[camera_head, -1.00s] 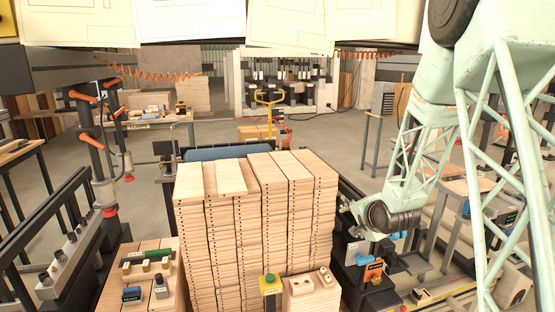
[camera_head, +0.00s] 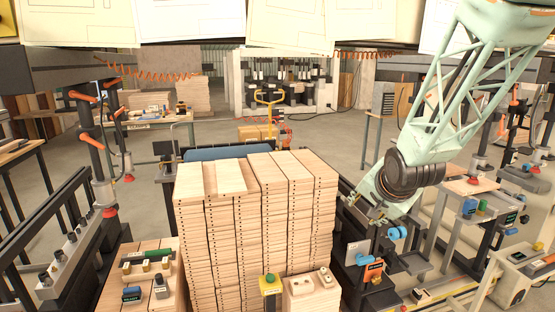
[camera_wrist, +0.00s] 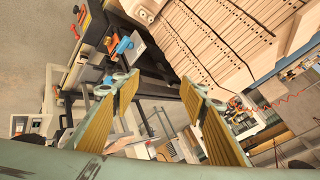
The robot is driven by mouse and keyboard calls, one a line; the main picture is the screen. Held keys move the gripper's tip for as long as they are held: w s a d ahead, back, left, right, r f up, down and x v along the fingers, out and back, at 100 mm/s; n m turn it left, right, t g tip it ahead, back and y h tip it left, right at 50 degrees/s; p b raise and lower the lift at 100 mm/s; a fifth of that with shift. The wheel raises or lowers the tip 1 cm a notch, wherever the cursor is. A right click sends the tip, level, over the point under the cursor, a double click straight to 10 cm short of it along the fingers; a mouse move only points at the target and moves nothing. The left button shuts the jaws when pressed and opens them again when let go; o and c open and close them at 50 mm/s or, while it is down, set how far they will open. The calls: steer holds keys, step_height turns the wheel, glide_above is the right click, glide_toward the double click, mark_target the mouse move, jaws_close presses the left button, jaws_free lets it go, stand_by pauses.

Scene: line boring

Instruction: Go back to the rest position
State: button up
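My gripper (camera_head: 362,210) is at the end of my pale green arm, in the right half of the head view. It hangs in the air just right of the stacks of wooden boards (camera_head: 255,220). In the wrist view the two ribbed yellow-brown fingers of my gripper (camera_wrist: 157,95) stand well apart, with nothing between them. The board stacks also show at the top right of the wrist view (camera_wrist: 215,45). The gripper appears apart from the boards and from the machine below it.
A machine with blue and orange parts (camera_head: 372,270) stands below my gripper. A green button on a yellow box (camera_head: 270,283) is at the front of the stacks. A board with tools (camera_head: 146,262) lies at the left. Open floor (camera_head: 345,140) lies behind.

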steer(key=s+a+r+n+g, duration=0.1)
steer(key=s+a+r+n, duration=0.1)
steer(key=s, duration=1.4)
steer(key=s+a+r+n+g, duration=0.1)
steer(key=s+r+n, duration=0.3)
steer(key=s, duration=1.2)
steer(key=s+a+r+n+g, duration=0.2)
steer(key=s+r, duration=0.3)
steer(key=s, duration=1.1)
steer(key=shift+s+a+r+n+g, duration=0.2)
steer(key=shift+a+r+n+g, duration=0.15)
steer(key=shift+n+g, duration=0.2)
